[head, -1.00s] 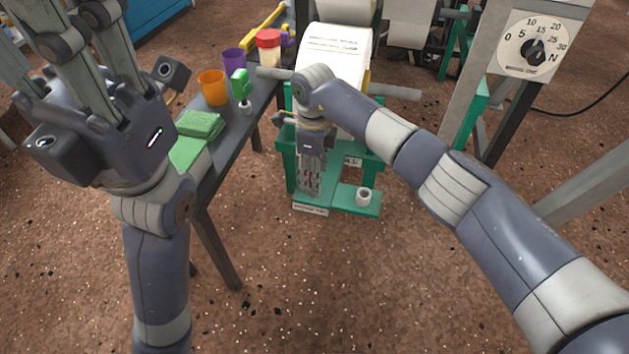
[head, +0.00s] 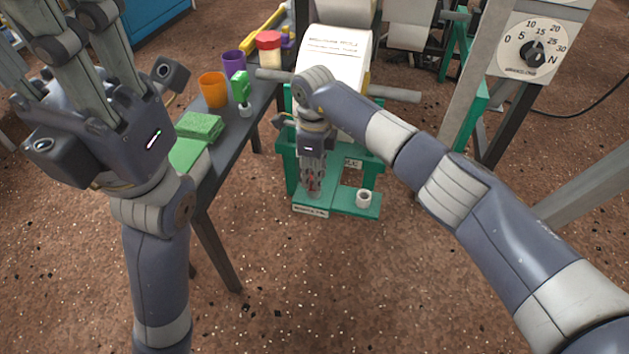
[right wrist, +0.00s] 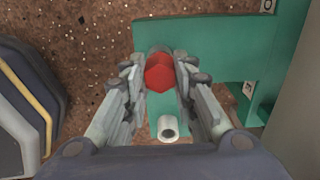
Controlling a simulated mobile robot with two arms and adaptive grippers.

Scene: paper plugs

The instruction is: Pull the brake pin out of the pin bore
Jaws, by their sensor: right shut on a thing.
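The brake pin's red head (right wrist: 160,75) sits between the fingers of my right gripper (right wrist: 162,72), which is shut on it. In the head view, my right gripper (head: 313,187) points down over the green base plate, and a bit of red shows between its fingers. A grey round part shows just behind the red head in the wrist view. The fingers hide the pin's lower part, so I cannot tell how deep it sits in the bore. A white hollow socket (head: 364,198) stands on the plate, apart from the gripper. My left gripper (head: 70,50) is raised, with its fingertips cut off.
A dark side table (head: 240,125) at the left holds an orange cup (head: 213,89), a purple cup (head: 234,62), a red-lidded jar (head: 269,48) and green pads (head: 200,126). A paper roll (head: 336,55) stands behind my right gripper. A dial (head: 533,50) is at upper right.

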